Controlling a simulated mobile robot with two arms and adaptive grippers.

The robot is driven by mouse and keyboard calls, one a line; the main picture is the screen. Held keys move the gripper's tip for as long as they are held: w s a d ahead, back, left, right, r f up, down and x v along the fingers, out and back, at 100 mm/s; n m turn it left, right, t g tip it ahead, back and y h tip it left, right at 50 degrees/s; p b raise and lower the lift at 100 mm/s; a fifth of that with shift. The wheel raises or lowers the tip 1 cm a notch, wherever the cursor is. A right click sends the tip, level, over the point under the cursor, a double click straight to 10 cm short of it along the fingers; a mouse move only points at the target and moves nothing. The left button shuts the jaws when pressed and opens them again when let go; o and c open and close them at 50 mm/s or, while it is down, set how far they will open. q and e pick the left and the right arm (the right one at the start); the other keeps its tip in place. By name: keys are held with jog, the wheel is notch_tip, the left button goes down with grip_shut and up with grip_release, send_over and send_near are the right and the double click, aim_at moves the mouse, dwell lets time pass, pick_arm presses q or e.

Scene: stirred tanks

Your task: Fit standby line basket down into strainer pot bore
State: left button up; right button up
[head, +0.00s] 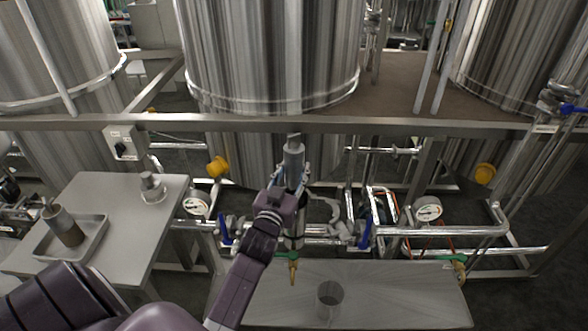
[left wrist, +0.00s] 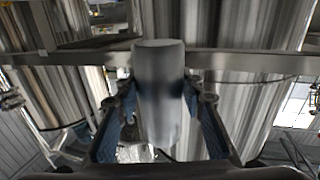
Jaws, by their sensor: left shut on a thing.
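A grey cylindrical basket (head: 293,157) is held upright in my left gripper (head: 291,185). In the left wrist view the basket (left wrist: 159,85) stands between the two blue-padded fingers, which are shut on it. The strainer pot (head: 294,240) appears to be the upright fitting directly below my gripper, with a green-handled brass drain at its bottom. My gripper and the basket hide its top, so I cannot tell whether the basket's lower end is in the bore or above it. My right gripper is not in view.
Pipes, blue-handled valves, gauges and a rail (head: 400,124) surround the pot.

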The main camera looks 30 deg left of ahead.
aim_at(294, 185)
pick_arm(q)
jog(key=shift+f+b, duration=0.65)
jog(key=shift+b, duration=0.05)
jog(key=shift+f+b, duration=1.55)
jog(key=shift+f, duration=0.65)
jog(key=shift+r, duration=0.1)
jog(key=shift+p, duration=0.6)
jog(key=shift+f+b, duration=0.95)
jog(key=shift+f, duration=0.4)
jog(key=shift+f+b, duration=0.45)
jog(key=shift+f, duration=0.15)
